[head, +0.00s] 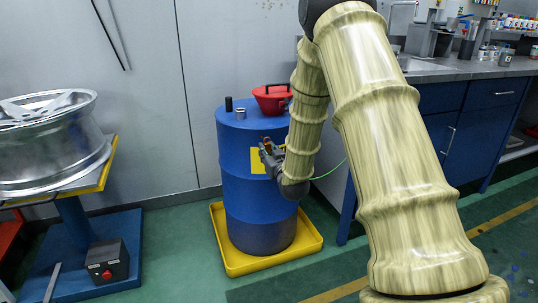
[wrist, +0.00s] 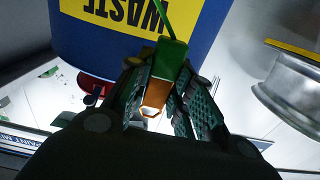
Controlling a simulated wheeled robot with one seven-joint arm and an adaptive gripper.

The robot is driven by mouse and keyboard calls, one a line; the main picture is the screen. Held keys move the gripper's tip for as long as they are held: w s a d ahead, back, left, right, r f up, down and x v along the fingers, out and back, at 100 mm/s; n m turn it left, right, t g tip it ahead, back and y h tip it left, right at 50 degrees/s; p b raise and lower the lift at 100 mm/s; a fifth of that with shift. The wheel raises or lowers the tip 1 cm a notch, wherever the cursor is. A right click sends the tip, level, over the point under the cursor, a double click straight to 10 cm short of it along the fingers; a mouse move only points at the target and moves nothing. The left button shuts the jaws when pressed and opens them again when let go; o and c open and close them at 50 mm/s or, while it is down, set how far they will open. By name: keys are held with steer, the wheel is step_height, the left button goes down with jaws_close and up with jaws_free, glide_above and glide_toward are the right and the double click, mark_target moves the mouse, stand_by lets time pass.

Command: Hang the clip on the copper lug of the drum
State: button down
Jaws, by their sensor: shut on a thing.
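The blue drum (head: 233,160) stands upright in a yellow tray, with a yellow label on its side. My gripper (head: 268,153) is in front of the drum's upper side, near the label. In the wrist view my gripper (wrist: 165,100) is shut on the clip (wrist: 171,58), which has a green body and an orange end, with a green cable running from it. The drum (wrist: 208,22) and its upside-down WASTE label are just beyond the clip. I cannot make out the copper lug apart from the clip's orange end, nor whether the clip touches the drum.
A blue workbench (head: 470,115) stands right, and a wheel (head: 45,140) on a stand left.

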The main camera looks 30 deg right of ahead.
steer(key=shift+w+d+f+b, duration=0.15)
steer(key=shift+w+f, duration=0.05)
steer(key=shift+w, duration=0.5)
steer(key=shift+w+d+f+b, duration=0.1)
steer(key=shift+w+d+f, duration=0.05)
steer(key=shift+w, duration=0.5)
steer(key=shift+w+d+f+b, duration=0.15)
steer(key=shift+w+f, duration=0.05)
steer(key=shift+w, duration=0.5)
steer(key=shift+f, duration=0.1)
steer(key=c, duration=1.2)
jaws_free()
steer(key=shift+o, duration=0.2)
